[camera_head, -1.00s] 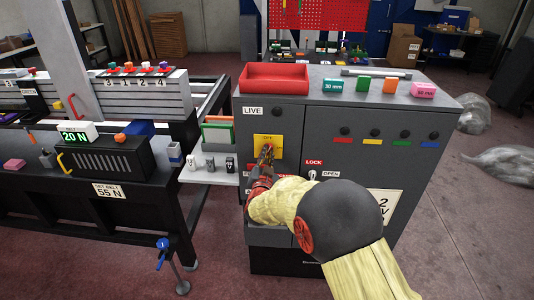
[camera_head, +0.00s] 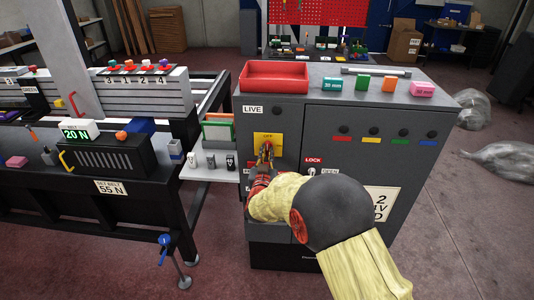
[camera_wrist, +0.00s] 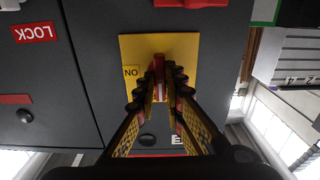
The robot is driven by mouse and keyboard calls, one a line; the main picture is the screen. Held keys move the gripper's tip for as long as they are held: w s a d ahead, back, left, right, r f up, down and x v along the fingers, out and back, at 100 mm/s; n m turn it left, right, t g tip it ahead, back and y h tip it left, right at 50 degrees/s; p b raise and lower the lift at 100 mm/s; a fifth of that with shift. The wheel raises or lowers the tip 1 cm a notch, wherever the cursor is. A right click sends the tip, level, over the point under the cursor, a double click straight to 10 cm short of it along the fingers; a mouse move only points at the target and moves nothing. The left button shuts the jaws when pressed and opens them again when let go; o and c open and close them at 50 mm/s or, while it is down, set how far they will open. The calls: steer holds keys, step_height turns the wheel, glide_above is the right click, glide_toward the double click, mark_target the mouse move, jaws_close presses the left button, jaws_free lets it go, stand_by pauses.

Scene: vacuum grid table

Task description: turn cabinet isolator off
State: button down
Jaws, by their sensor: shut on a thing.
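The cabinet isolator is a yellow plate (camera_head: 279,143) with a red handle on the grey cabinet's front. An OFF label shows at the plate's top in the head view and an ON label at its left in the wrist view. My gripper (camera_head: 266,158) is in front of the plate. In the wrist view its two fingers (camera_wrist: 165,88) are shut around the red handle (camera_wrist: 158,68), which looks roughly upright there. The fingers hide part of the handle, and in the head view they hide most of it.
The cabinet's LOCK label (camera_head: 314,160) and key switch (camera_head: 311,171) are just right of my gripper. A red tray (camera_head: 288,88) and several coloured blocks are on the cabinet top.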

steer(key=shift+f, duration=0.1)
steer(key=c, duration=1.9)
jaws_free()
steer(key=shift+s+a, duration=0.15)
steer(key=shift+s, duration=2.85)
steer(key=shift+s+a, duration=0.1)
steer(key=shift+s, duration=2.9)
